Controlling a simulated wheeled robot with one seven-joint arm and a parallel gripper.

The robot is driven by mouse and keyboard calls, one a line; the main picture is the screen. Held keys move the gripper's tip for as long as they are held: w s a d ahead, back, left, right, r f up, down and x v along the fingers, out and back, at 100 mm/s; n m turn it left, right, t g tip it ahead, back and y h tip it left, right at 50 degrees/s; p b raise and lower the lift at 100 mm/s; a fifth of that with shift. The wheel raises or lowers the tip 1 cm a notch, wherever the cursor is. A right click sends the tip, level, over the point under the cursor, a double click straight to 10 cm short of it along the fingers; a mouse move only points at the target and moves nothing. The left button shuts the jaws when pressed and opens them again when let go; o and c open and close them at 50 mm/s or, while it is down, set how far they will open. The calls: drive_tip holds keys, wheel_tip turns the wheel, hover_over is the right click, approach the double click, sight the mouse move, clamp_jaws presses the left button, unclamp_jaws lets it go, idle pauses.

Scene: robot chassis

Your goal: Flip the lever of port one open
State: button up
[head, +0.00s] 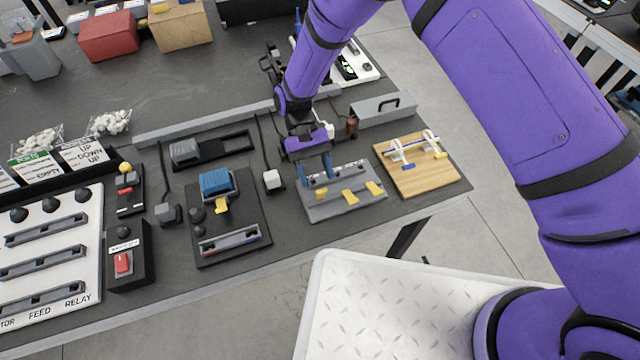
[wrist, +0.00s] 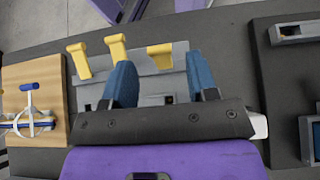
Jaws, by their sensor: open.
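A grey port board (head: 347,205) lies on the dark bench with three yellow levers in a row. In the head view they are the left lever (head: 321,193), the middle lever (head: 350,196) and the right lever (head: 374,187). In the wrist view the order is reversed: the left lever shows at the right (wrist: 160,57), the others (wrist: 117,47) further left. My gripper (head: 322,170) is open and empty above the board. Its blue fingers (wrist: 160,78) straddle the line to the head-view left lever, apart from it. Port numbers are not readable.
A wooden board (head: 425,178) with a blue rod in white holders stands to the right. A black panel (head: 230,235) with a blue block and a white button cube (head: 272,180) lie left. A grey box with a handle (head: 385,108) is behind.

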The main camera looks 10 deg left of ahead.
drive_tip(key=v, duration=0.7)
drive_tip(key=shift+r, duration=0.15)
drive_tip(key=w+d+r+m+t+y, duration=0.1)
drive_tip(key=w+d+r+t+y, duration=0.15)
drive_tip(key=d+r, duration=0.75)
drive_tip(key=w+d+r+m+t+y, duration=0.15)
drive_tip(key=w+d+r, duration=0.3)
drive_tip(key=r, duration=0.95)
drive_tip(key=s+d+r+t+y, duration=0.2)
drive_tip(key=s+d+r+t, duration=0.25)
drive_tip(key=d+r, duration=0.7)
drive_tip(key=s+d+r+m+t, duration=0.3)
drive_tip(key=s+d+t, duration=0.3)
drive_tip(key=s+d, duration=1)
drive_tip(key=shift+s+d+r+m, duration=0.25)
drive_tip(key=shift+s+d+m, duration=0.15)
drive_tip(key=shift+s, duration=0.65)
